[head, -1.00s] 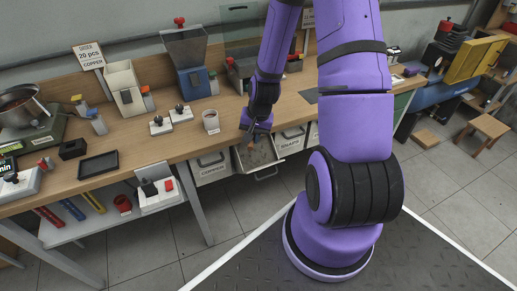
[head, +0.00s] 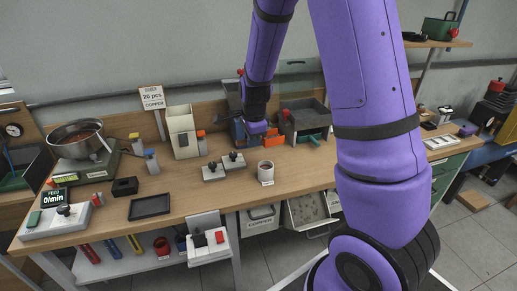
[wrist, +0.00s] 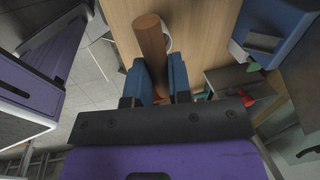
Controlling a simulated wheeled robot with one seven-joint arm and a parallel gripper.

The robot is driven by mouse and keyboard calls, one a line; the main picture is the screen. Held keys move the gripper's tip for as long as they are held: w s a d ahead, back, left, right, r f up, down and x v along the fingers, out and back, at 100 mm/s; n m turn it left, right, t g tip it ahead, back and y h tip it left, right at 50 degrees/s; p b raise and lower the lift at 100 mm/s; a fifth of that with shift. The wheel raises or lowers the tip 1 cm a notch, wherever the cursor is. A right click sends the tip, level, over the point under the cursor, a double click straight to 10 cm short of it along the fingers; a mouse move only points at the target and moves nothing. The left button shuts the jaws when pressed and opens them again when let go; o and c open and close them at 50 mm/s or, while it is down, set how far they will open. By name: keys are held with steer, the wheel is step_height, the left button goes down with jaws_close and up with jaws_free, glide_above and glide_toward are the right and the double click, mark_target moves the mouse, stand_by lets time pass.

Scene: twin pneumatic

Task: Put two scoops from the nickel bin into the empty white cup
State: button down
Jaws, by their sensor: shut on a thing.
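A white cup (head: 266,173) stands upright near the bench's front edge; its inside is too small to read. In the head view my gripper (head: 241,131) is above the bench, behind and left of the cup. In the wrist view its blue fingers (wrist: 163,70) are shut on a brown cylinder, apparently a scoop handle (wrist: 150,38). A scoop bowl and any load cannot be made out. Part of a white rim (wrist: 169,37), probably the cup, shows behind the handle. An open bin (head: 309,209) below the bench holds small grey pieces; its label is unreadable.
A dark tray (head: 149,207) and a steel bowl on a scale (head: 82,140) are farther left. A blue hopper and a grey container (head: 304,116) stand behind. The bench right of the cup is mostly clear.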

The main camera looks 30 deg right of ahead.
steer(key=shift+w+a+r+m, duration=0.6)
steer(key=shift+w+a+r, duration=0.05)
steer(key=shift+w+r, duration=0.3)
steer(key=shift+d+r+y, duration=0.15)
steer(key=shift+d+y, duration=0.05)
steer(key=shift+y, duration=0.6)
steer(key=shift+s+d+f+m+t+y, duration=0.3)
steer(key=shift+d+t+y, duration=0.55)
steer(key=shift+y, duration=1.05)
steer(key=shift+s+d+f+m+t+y, duration=0.3)
steer(key=shift+d+t+y, duration=0.5)
steer(key=shift+y, duration=1.1)
steer(key=shift+s+d+f+m+t+y, duration=0.25)
steer(key=shift+d+t+y, duration=0.2)
steer(key=shift+d+y, duration=1.1)
steer(key=shift+a+y, duration=0.35)
steer(key=shift+a, duration=0.05)
